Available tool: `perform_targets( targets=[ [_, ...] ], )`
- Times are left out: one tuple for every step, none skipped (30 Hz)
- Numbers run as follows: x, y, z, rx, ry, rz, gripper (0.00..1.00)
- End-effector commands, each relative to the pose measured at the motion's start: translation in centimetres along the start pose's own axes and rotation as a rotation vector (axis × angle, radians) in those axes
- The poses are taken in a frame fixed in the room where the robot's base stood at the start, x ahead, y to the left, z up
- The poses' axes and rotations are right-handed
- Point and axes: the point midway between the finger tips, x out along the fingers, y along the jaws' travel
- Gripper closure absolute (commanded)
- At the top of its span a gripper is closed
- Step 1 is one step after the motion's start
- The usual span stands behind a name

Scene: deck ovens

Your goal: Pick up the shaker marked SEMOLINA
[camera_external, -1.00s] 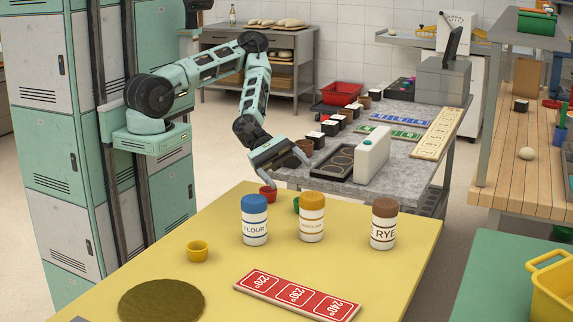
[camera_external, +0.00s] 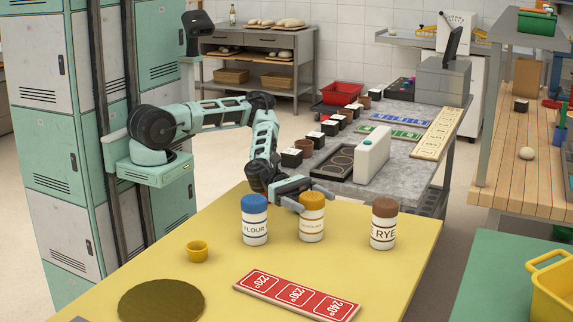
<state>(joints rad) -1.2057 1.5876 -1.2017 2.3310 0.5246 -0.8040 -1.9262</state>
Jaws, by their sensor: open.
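The SEMOLINA shaker (camera_external: 311,228), white with an ochre cap and a small ochre label, stands upright on the yellow table (camera_external: 225,275) between two other shakers. The FLOUR shaker (camera_external: 255,228) with a blue cap is to its left. The RYE shaker (camera_external: 383,232) with a brown cap is to its right. My gripper (camera_external: 311,199) is open at the SEMOLINA shaker's cap, coming from behind and left. One finger shows left of the cap and the other behind its top. Whether either touches the shaker I cannot tell.
Bare table lies between the SEMOLINA and RYE shakers.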

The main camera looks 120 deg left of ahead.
Motion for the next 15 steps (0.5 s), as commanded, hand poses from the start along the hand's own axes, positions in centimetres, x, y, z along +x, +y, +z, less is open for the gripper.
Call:
perform_targets(
  targets=[
    [0.8, 0.0, 0.1, 0.002, 0.000, -0.001, 0.15],
    [1.2, 0.0, 0.1, 0.002, 0.000, -0.001, 0.15],
    [1.6, 0.0, 0.1, 0.002, 0.000, 0.000, 0.15],
    [1.8, 0.0, 0.1, 0.002, 0.000, -0.001, 0.15],
    [2.0, 0.0, 0.1, 0.002, 0.000, -0.001, 0.15],
    [2.1, 0.0, 0.0, 0.001, 0.000, 0.000, 0.15],
    [2.2, 0.0, 0.0, 0.001, 0.000, 0.000, 0.15],
    [2.2, 0.0, 0.0, 0.001, 0.000, 0.001, 0.15],
    [2.2, 0.0, 0.0, 0.001, 0.000, 0.001, 0.15],
    [2.2, 0.0, 0.0, 0.000, 0.000, 0.001, 0.15],
    [2.2, 0.0, 0.0, 0.000, 0.000, 0.001, 0.15],
    [2.2, 0.0, 0.0, 0.001, 0.000, 0.001, 0.15],
    [2.2, 0.0, 0.0, 0.001, 0.000, 0.001, 0.15],
    [2.2, 0.0, 0.0, 0.001, 0.001, 0.001, 0.24],
    [2.2, 0.0, 0.0, 0.001, 0.001, 0.001, 0.35]
  ],
)
